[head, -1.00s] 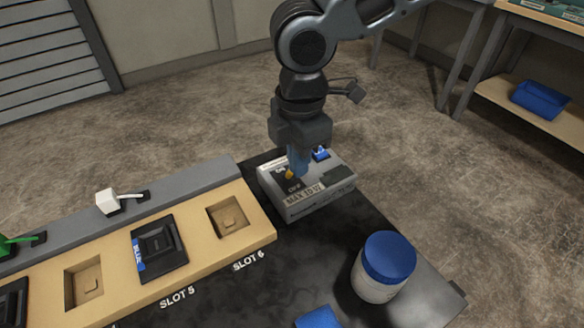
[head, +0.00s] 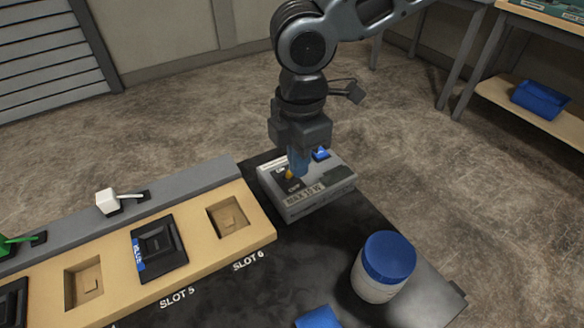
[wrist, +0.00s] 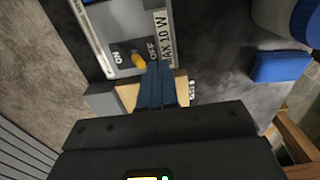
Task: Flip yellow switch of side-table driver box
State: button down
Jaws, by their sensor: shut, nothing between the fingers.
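The driver box (head: 322,203) is a light grey case on the dark side table, with a dark switch panel and a "MAX 10 W" label. Its yellow switch (head: 289,175) is small and partly hidden by my fingers in the head view. In the wrist view the yellow switch (wrist: 138,61) stands between the ON and OFF markings; which way it is tipped I cannot tell. My gripper (head: 298,174) is shut and empty, pointing down at the box. In the wrist view its blue fingertips (wrist: 158,66) are beside the switch on the OFF side; contact is unclear.
A blue-lidded jar (head: 384,266) and a blue object (head: 318,318) are on the table in front of the box. The wooden slot console (head: 186,279) with a black module (head: 158,249) lies to the left. Dark tabletop between box and jar is clear.

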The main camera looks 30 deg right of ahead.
jog(key=shift+f, duration=0.6)
jog(key=shift+f, duration=0.65)
jog(key=shift+f, duration=0.2)
jog(key=shift+w, duration=0.35)
jog(key=shift+w, duration=0.7)
jog(key=shift+w+p, duration=0.25)
jog(key=shift+p, duration=0.05)
notch_tip(320, 180, up, 7)
jog(key=p, duration=0.7)
jog(key=shift+s, duration=0.45)
